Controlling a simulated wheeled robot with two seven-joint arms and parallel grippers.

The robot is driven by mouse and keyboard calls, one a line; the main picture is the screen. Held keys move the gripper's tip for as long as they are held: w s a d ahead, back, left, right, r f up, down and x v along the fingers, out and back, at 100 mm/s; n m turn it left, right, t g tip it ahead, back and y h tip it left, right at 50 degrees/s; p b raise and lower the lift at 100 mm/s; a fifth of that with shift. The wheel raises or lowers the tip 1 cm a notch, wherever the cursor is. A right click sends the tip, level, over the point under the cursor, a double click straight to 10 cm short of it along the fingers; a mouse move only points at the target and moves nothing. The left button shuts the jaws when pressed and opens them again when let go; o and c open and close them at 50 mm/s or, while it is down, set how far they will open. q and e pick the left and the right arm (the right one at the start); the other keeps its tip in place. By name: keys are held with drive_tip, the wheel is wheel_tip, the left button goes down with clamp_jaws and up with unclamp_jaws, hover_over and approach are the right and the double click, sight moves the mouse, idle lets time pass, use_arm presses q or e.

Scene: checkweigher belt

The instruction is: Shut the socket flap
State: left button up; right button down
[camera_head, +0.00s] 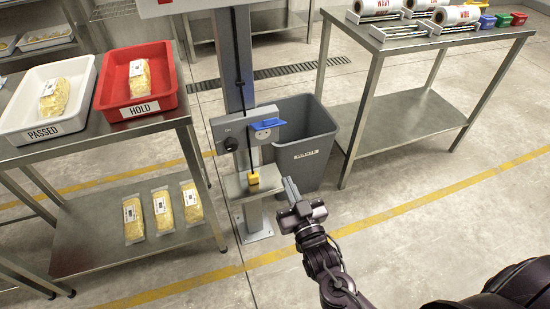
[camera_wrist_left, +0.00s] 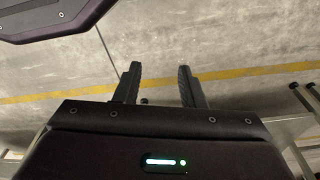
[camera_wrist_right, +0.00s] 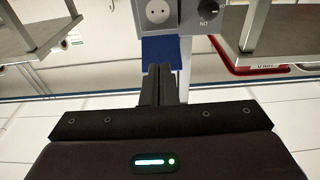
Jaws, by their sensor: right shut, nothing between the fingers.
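The blue socket flap (camera_head: 267,124) stands open, sticking out above the round socket (camera_head: 262,135) on the grey box (camera_head: 231,130); the socket face is uncovered. In the right wrist view, which looks upside down, the flap (camera_wrist_right: 160,52) shows just beyond my fingertips, beside the bare socket (camera_wrist_right: 158,12). My right gripper (camera_head: 289,184) is shut and empty, in front of and to the right of the box; I cannot see it touching the flap. My left gripper (camera_wrist_left: 157,72) is open and empty over bare floor, outside the head view.
A yellow plug (camera_head: 253,179) on a black cord rests on the small shelf (camera_head: 262,186) below the box. A grey waste bin (camera_head: 312,170) stands close behind on the right. A table with a white tray (camera_head: 17,115) and red tray (camera_head: 111,91) stands left.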

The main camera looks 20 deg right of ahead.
use_arm(q)
drive_tip(key=shift+w+d+r+b, duration=0.2)
drive_tip(key=shift+w+r+b, duration=0.05)
drive_tip(key=shift+r, duration=0.5)
drive_tip(key=shift+w+d+r+b, duration=0.2)
drive_tip(key=shift+w+r+b, duration=0.05)
drive_tip(key=shift+r, duration=0.5)
use_arm(e)
drive_tip(key=w+f, duration=0.1)
drive_tip(key=w, duration=0.9)
drive_tip(key=shift+w+a+f, duration=0.15)
drive_tip(key=shift+w, duration=0.15)
